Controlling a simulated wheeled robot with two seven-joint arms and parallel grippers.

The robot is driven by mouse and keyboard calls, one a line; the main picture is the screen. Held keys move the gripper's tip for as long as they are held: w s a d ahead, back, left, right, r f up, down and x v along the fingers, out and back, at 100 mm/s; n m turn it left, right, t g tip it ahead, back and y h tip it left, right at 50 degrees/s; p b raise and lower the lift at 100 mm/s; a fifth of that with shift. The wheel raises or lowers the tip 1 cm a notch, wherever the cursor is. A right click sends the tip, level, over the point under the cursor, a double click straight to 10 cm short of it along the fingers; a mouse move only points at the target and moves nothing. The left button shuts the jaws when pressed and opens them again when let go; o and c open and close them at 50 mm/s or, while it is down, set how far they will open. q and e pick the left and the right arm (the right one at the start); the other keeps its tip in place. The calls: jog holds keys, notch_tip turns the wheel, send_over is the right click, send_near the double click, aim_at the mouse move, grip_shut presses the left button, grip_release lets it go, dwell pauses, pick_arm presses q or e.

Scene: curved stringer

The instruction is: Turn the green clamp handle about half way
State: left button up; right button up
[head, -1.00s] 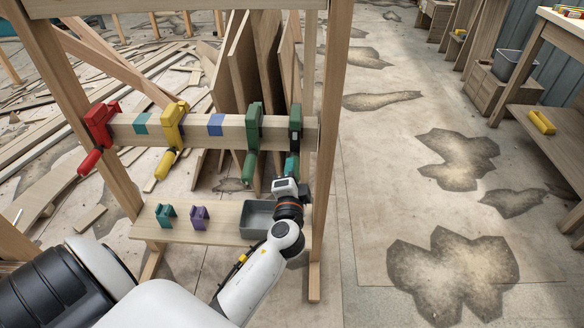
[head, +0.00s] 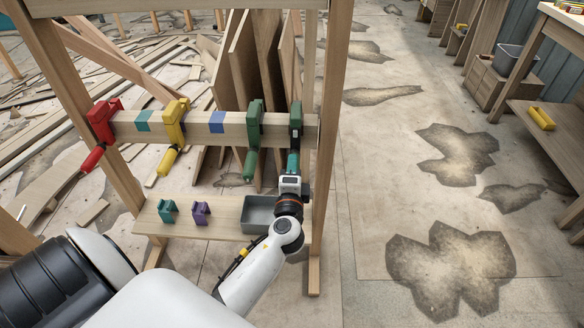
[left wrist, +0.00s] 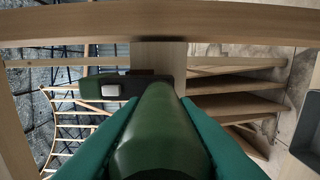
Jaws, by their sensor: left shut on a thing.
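Two green clamps sit on the wooden rail: a green clamp (head: 254,122) and, to its right, a darker green clamp (head: 295,120) by the right post. My left gripper (head: 293,162) is just below the darker clamp and hides most of its handle. In the left wrist view, the dark green handle (left wrist: 160,130) runs between the two teal fingers of my left gripper (left wrist: 160,145), which are shut on it. The clamp's body (left wrist: 107,88) shows behind it. The other green clamp's handle (head: 250,163) hangs free. My right gripper is not in view.
A red clamp (head: 102,120) and a yellow clamp (head: 173,122) are farther left on the rail (head: 195,138). Below, a shelf (head: 222,222) carries a teal piece (head: 167,211), a purple piece (head: 201,213) and a grey bin (head: 257,230). The right post (head: 328,180) stands close beside my gripper.

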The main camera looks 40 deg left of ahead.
pick_arm(q)
jog(key=o, duration=1)
jog(key=b+v, duration=0.1)
jog(key=v, duration=1.1)
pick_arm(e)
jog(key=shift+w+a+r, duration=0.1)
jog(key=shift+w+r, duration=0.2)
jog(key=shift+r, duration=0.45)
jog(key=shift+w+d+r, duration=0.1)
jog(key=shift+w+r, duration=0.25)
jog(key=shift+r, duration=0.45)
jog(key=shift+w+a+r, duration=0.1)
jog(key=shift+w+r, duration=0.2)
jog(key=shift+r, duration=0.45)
